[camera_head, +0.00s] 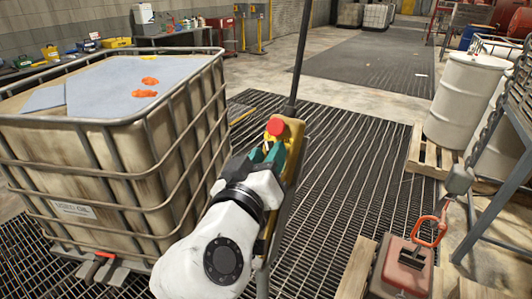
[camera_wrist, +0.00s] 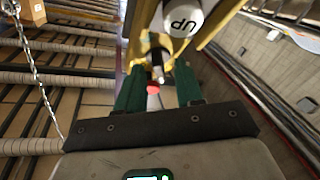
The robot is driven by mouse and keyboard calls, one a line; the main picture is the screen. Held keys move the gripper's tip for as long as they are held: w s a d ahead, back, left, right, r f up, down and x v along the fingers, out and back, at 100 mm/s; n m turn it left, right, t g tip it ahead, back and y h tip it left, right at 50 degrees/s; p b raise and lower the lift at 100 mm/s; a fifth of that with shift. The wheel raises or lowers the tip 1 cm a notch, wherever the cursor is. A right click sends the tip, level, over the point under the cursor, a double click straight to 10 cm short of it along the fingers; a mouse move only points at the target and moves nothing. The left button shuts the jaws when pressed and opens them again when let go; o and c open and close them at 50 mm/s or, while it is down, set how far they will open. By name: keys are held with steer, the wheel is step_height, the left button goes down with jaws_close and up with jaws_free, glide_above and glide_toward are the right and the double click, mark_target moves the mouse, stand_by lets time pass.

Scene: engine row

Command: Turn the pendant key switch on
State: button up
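The yellow pendant (camera_head: 291,140) hangs on a dark cable, with a red mushroom button (camera_head: 276,127) at its upper end. My gripper (camera_head: 266,153) is right at the pendant's face, just below that button. In the wrist view the pendant (camera_wrist: 143,28) fills the upper middle, with a white button marked "UP" (camera_wrist: 183,17). A small dark and silver part with a red end (camera_wrist: 153,88) shows between my green fingertips; I cannot tell surely whether it is the key switch. My gripper (camera_wrist: 160,82) is open, with a gap beside that part. The switch's position cannot be read.
A caged liquid tank (camera_head: 120,150) stands close on the left. A white drum (camera_head: 462,100) on a pallet and a metal frame (camera_head: 497,200) are on the right. A red box (camera_head: 403,268) lies low at right. The grated floor (camera_head: 345,150) beyond the pendant is clear.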

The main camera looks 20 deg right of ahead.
steer(key=shift+c, duration=0.2)
jaws_close()
